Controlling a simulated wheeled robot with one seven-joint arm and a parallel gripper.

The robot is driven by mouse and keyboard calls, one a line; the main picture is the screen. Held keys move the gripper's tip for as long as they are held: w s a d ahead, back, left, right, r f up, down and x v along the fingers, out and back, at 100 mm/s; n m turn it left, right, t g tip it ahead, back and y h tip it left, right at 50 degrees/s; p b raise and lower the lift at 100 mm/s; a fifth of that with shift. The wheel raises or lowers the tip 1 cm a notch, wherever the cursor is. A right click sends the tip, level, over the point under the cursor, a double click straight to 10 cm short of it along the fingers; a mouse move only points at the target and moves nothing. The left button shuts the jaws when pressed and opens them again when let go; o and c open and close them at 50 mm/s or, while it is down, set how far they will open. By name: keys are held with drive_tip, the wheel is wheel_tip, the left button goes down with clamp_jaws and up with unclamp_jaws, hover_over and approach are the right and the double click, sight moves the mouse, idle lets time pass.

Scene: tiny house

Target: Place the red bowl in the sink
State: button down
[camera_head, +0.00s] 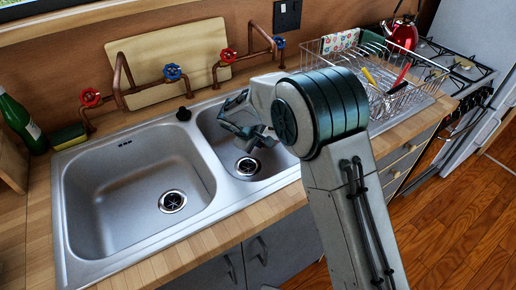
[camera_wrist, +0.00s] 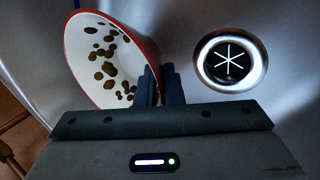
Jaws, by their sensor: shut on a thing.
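The double-basin metal sink (camera_head: 120,215) is set in the wooden counter. My gripper (camera_head: 245,133) is low over the right-hand basin. In the wrist view, my gripper (camera_wrist: 159,78) is shut on the edge of the red bowl (camera_wrist: 105,62). The bowl has a red rim and a white inside with dark brown spots. It is tilted, with its open side towards the camera, to the left of the drain (camera_wrist: 228,60). I cannot make out the bowl in the head view, and I cannot tell whether it touches the basin.
Copper pipes with red and blue tap knobs (camera_head: 91,97) run along the back of the sink. A green bottle (camera_head: 20,120) and a sponge (camera_head: 68,136) stand at the left. A wire dish rack (camera_head: 345,62) is on the right. The left basin is empty.

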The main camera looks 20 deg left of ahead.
drive_tip(key=shift+f, duration=1.7)
drive_tip(key=shift+f, duration=0.2)
drive_tip(key=c, duration=1.6)
unclamp_jaws()
drive_tip(key=shift+o, duration=0.2)
drive_tip(key=shift+r, duration=0.15)
